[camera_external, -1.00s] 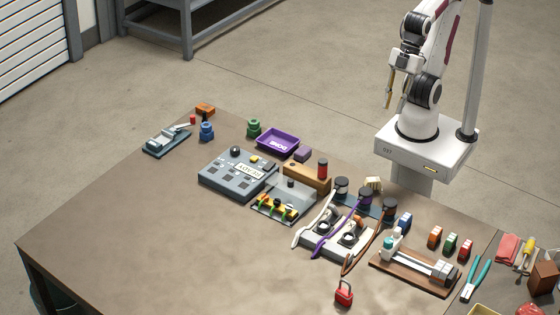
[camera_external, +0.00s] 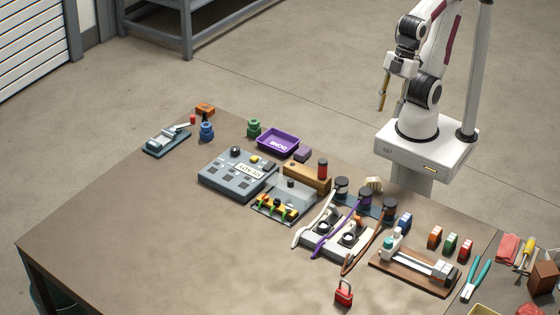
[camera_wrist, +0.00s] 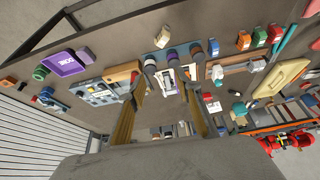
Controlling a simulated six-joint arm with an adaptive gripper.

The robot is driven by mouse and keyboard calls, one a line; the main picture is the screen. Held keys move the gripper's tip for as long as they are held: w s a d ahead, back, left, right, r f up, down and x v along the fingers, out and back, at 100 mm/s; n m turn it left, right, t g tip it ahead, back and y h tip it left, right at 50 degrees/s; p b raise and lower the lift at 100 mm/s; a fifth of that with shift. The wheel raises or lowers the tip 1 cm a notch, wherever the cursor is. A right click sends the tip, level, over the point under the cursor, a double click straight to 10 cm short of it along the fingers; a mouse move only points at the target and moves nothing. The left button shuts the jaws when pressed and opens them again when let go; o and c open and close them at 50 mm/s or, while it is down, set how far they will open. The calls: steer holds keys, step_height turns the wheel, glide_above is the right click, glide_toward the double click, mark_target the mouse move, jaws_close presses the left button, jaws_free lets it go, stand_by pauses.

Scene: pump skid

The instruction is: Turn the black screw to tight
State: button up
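A small black knob (camera_external: 290,183) stands on a clear plate over yellow and green parts in the external view. Another black knob (camera_external: 235,151) sits on the grey panel (camera_external: 222,186). I cannot tell which of these, if either, is the black screw. My gripper (camera_external: 383,104) hangs empty in the air, behind the table and well away from both knobs. In the wrist view its two yellowish fingers (camera_wrist: 160,88) stand wide apart with nothing between them. The grey panel also shows in the wrist view (camera_wrist: 95,95); its knob is too small to make out.
A wooden block (camera_external: 306,178) with a red cylinder stands close to the clear plate. Several dark-capped posts with cables (camera_external: 366,197) stand to the right. A purple tray (camera_external: 277,141) lies behind the panel. The table's front left is bare.

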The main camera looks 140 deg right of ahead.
mark_target(277, 203)
steer(key=w+d+f+g+y, duration=0.1)
steer(key=w+d+f, duration=0.4)
steer(key=w, duration=0.3)
steer(key=w+d+f+n+g+y, duration=0.1)
steer(key=w+d+f, duration=0.4)
steer(key=w+d, duration=0.2)
steer(key=w+d+f+g+y, duration=0.1)
steer(key=w+d+f, duration=0.4)
steer(key=w, duration=0.4)
steer(key=shift+d+f+n, duration=0.35)
steer(key=shift+d+n, duration=0.05)
steer(key=shift+d, duration=0.45)
steer(key=w, duration=0.1)
steer(key=w+d+f+n, duration=0.1)
steer(key=w+d+n, duration=0.1)
steer(key=shift+w+f, duration=0.2)
steer(key=shift+w, duration=0.15)
steer(key=shift+w+d+r+n+t, duration=0.1)
steer(key=shift+w+r+n+t, duration=0.2)
steer(key=shift+w+n, duration=0.45)
steer(key=shift+w+d+r+n+t, duration=0.2)
steer(key=shift+w+r+n, duration=0.3)
steer(key=shift+n, duration=0.55)
steer(key=shift+w+d+r+n+t, duration=0.1)
steer(key=shift+w+r+n+t, duration=0.2)
steer(key=shift+w+n, duration=0.45)
steer(key=shift+s+n, duration=0.15)
steer(key=shift+n, duration=0.1)
steer(key=shift+a+f, duration=0.1)
steer(key=shift+x, duration=3.85)
